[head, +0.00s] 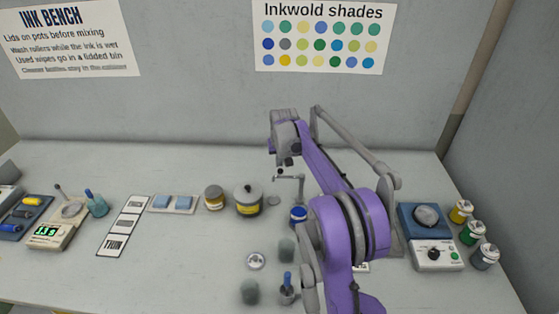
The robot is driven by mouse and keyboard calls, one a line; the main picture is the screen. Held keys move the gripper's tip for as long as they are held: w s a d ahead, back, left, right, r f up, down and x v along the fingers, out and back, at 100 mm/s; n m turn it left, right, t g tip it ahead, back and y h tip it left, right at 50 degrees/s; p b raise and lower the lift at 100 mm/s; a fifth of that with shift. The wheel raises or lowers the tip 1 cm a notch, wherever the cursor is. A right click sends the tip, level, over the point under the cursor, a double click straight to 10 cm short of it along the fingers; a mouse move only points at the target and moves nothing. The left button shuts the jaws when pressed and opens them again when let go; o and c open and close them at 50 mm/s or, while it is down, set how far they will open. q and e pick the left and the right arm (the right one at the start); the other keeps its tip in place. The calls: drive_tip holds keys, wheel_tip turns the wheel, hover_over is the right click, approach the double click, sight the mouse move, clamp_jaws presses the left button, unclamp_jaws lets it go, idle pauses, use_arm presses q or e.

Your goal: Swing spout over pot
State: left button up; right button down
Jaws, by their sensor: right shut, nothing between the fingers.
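My right gripper (281,172) reaches in on the purple arm and points down, shut and empty. Its tips are close to the thin grey spout (289,178); I cannot tell whether they touch it. The spout's horizontal part runs left from a slim upright. A blue pot (298,216) stands below the upright, partly hidden by my arm. The spout's base is hard to make out. My left gripper is not in view.
A smaller jar (214,199) stands left of the lidded pot. A small metal dish (256,261), grey-green cups (250,292) and a blue-handled tool (287,285) are in front. A blue-topped device (425,222) and several jars stand right. The bench's left front is clear.

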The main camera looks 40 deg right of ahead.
drive_tip(key=shift+s+a+n+y, duration=0.3)
drive_tip(key=shift+s+a+n, duration=0.1)
drive_tip(key=shift+n, duration=0.4)
drive_tip(key=s+n+g+y, duration=0.1)
drive_tip(key=s+n+y, duration=0.3)
drive_tip(key=s+n, duration=0.6)
drive_tip(key=shift+s+a+n+y, duration=0.2)
drive_tip(key=shift+s+n+y, duration=0.15)
drive_tip(key=shift+n, duration=2.35)
